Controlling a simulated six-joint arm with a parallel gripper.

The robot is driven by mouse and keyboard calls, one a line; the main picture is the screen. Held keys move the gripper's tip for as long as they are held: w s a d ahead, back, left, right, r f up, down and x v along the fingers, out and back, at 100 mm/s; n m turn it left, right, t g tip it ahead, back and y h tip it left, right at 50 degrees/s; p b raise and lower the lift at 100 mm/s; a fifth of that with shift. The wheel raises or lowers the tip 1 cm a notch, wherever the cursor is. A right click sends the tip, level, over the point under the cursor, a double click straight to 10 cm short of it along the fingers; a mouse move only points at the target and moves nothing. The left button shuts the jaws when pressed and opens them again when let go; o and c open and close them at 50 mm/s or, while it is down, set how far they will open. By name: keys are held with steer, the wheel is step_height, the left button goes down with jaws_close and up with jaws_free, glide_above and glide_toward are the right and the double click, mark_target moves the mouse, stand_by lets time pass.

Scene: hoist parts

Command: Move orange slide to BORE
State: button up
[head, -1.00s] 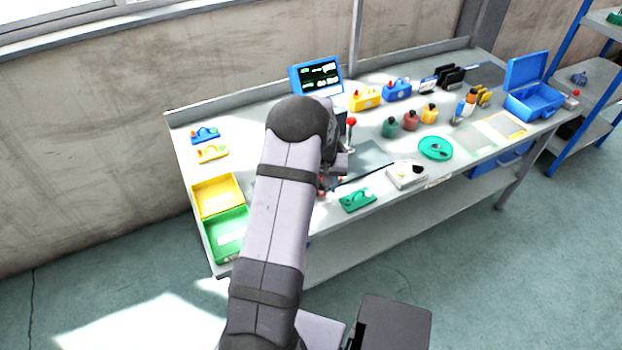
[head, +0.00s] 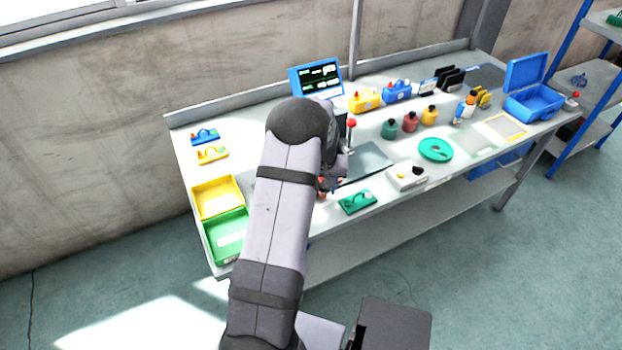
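I cannot make out for sure which part is the orange slide. A small orange piece (head: 471,98) stands among small parts at the right of the bench, but it is too small to identify. No label reading BORE is legible. My gripper is mostly hidden behind my own arm, low over the middle of the bench. Only a bit of its dark and reddish parts shows beside a dark grey plate (head: 368,161). Its fingertips and anything between them are hidden.
A monitor (head: 318,76) and a red-knobbed lever (head: 351,124) stand behind my arm. Yellow (head: 213,183) and green trays (head: 217,262) are left. A green fixture (head: 357,202), white box (head: 406,183) and green dish (head: 435,139) lie right. An open blue case (head: 533,70) stands far right.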

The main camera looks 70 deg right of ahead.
steer(key=shift+a+f, duration=0.45)
steer(key=shift+f, duration=0.1)
steer(key=r+p, duration=0.2)
steer(key=r, duration=0.1)
steer(key=r+p, duration=0.2)
steer(key=r, duration=0.1)
steer(key=r+p, duration=0.2)
steer(key=r, duration=0.1)
steer(key=shift+d+r, duration=0.15)
steer(key=shift+d, duration=0.25)
steer(key=b+v, duration=0.2)
steer(key=v, duration=0.5)
steer(key=shift+r, duration=0.2)
steer(key=shift+d, duration=0.1)
